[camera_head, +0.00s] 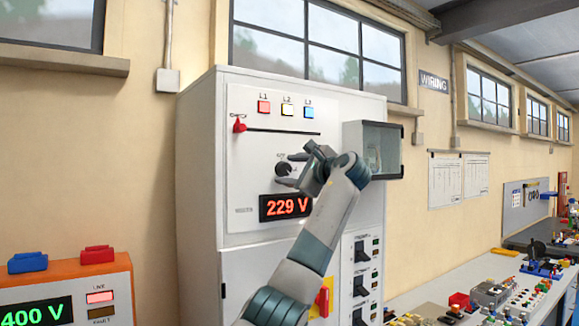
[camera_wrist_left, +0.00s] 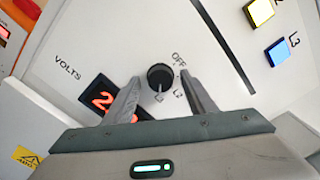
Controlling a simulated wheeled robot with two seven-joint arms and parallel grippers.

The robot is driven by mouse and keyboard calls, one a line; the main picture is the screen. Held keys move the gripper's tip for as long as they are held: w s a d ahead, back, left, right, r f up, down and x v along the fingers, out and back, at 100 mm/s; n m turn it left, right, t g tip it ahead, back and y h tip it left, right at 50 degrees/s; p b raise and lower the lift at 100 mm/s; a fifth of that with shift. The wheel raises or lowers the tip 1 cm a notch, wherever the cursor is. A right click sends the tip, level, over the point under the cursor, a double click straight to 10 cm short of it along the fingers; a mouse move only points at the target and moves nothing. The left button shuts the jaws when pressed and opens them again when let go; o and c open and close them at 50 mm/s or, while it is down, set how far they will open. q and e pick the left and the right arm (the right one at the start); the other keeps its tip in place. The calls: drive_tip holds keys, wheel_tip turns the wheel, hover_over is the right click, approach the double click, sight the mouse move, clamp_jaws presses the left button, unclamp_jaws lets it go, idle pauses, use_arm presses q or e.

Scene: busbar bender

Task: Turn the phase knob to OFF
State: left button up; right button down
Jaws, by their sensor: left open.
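The phase knob (camera_head: 283,169) is a round black dial on the white cabinet's front panel, just above the red display. In the left wrist view the knob (camera_wrist_left: 160,76) shows OFF, L2 and L3 printed around it. Its pale mark appears to point at the label read as L3, away from OFF. My left gripper (camera_head: 296,169) is open at the panel, with one finger on either side of the knob in the wrist view (camera_wrist_left: 161,80). I cannot tell whether the fingers touch it. The gripper partly hides the knob's labels in the head view. My right gripper is not in view.
The voltage display (camera_head: 286,207) reads 229 V. A red handle (camera_head: 239,125) sits at the left of a dark slot above the knob. An open-fronted box (camera_head: 373,149) juts out at the right. Black switches (camera_head: 361,251) line the lower right. A cluttered bench stands right.

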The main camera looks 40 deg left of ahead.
use_arm(q)
drive_tip(key=c, duration=1)
drive_tip(key=shift+c, duration=0.2)
